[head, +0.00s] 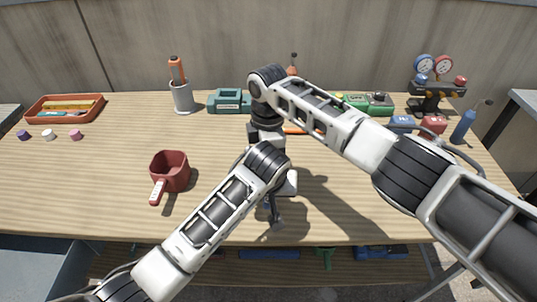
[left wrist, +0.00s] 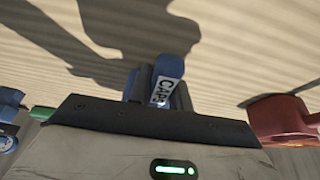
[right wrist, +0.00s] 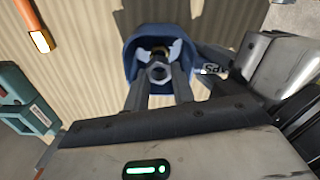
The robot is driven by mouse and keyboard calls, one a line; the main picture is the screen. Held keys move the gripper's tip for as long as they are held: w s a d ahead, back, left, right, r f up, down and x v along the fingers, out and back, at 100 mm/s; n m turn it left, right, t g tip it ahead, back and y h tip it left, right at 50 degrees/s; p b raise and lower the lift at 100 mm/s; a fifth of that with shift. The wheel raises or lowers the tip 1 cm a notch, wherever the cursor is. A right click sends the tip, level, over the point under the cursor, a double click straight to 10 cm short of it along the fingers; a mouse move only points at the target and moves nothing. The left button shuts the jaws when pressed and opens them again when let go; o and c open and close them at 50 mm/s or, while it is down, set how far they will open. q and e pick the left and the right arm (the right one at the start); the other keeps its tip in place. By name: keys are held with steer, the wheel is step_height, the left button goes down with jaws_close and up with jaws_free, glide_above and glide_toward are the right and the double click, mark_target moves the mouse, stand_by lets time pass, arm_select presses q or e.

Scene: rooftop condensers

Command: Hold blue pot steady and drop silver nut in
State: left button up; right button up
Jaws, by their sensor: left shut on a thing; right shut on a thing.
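The blue pot (right wrist: 131,62) is upright below my right gripper in the right wrist view, its open mouth facing up. My left gripper (left wrist: 158,92) is shut on the pot's handle (left wrist: 166,80), which has a white label reading CAPS. My right gripper (right wrist: 160,80) is shut on the silver nut (right wrist: 159,71) and holds it over the pot's mouth. I cannot tell how high above the rim it is. In the head view my arms hide the pot and the nut.
A red pot (head: 172,172) stands on the wooden table (head: 90,195) to the left. Behind are a red tray (head: 65,108), small caps (head: 48,134), a grey cup (head: 183,97), a teal case (head: 229,101) and a gauge set (head: 433,88). The front left table is clear.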

steer(key=shift+f, duration=0.2)
steer(key=o, duration=1.1)
steer(key=shift+c, duration=0.2)
step_height(320, 180, up, 12)
steer(key=shift+r, duration=0.1)
arm_select(q)
steer(key=o, duration=1.3)
steer(key=p+v, duration=0.5)
steer(key=p, duration=0.2)
steer(key=shift+r, duration=0.15)
steer(key=shift+s+r, duration=0.1)
steer(key=shift+r, duration=0.15)
steer(key=shift+v, duration=1.6)
arm_select(e)
step_height(320, 180, up, 7)
